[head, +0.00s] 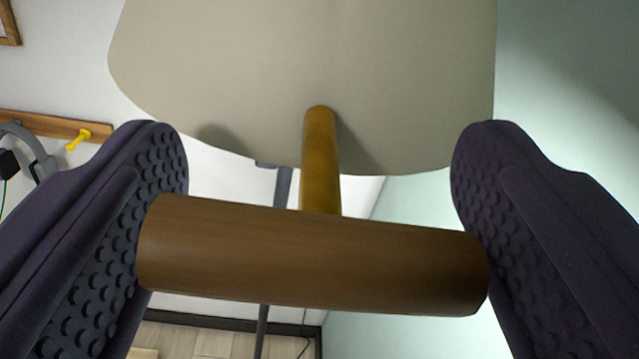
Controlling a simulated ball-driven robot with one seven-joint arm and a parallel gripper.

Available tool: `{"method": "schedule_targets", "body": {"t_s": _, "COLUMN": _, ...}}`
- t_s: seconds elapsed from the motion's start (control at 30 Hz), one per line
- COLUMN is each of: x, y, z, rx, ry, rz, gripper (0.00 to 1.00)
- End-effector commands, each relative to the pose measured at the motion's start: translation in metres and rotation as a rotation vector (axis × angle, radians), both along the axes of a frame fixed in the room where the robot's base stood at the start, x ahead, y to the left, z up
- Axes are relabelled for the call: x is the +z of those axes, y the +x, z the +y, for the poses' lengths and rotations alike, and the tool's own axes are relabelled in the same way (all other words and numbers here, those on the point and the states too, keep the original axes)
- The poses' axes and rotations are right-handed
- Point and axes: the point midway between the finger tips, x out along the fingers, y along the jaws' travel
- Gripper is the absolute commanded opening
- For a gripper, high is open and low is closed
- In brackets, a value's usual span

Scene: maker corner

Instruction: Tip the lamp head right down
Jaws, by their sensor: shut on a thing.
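The lamp head (300,60) is a large pale beige shade that fills the top middle of the view. A short brass-coloured stem (320,165) joins it to a brown cylindrical handle (310,255), which lies crosswise and tilts slightly down to the right. My gripper (315,230) is shut on the handle, with one dark studded finger pad against each end. A grey lamp post (281,190) shows partly behind the shade. The top of the lamp head is cut off by the frame.
A wooden rail (50,124) with a yellow peg (77,139) is on the white wall at left. A grey hooped item (30,145) hangs there. A green wall (575,90) stands at right. Wooden floor (200,340) shows below.

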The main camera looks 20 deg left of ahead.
Motion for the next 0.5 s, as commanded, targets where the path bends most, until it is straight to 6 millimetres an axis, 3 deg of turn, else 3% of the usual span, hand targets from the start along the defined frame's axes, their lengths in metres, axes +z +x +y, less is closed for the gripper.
{"method": "schedule_targets", "body": {"t_s": 0.2, "x": -0.040, "y": 0.009, "z": 0.006, "rx": 0.002, "ry": 0.042, "rz": -0.062, "gripper": 0.28}}
{"method": "schedule_targets", "body": {"t_s": 0.5, "x": -0.082, "y": 0.025, "z": 0.017, "rx": 0.002, "ry": 0.103, "rz": -0.157, "gripper": 0.28}}
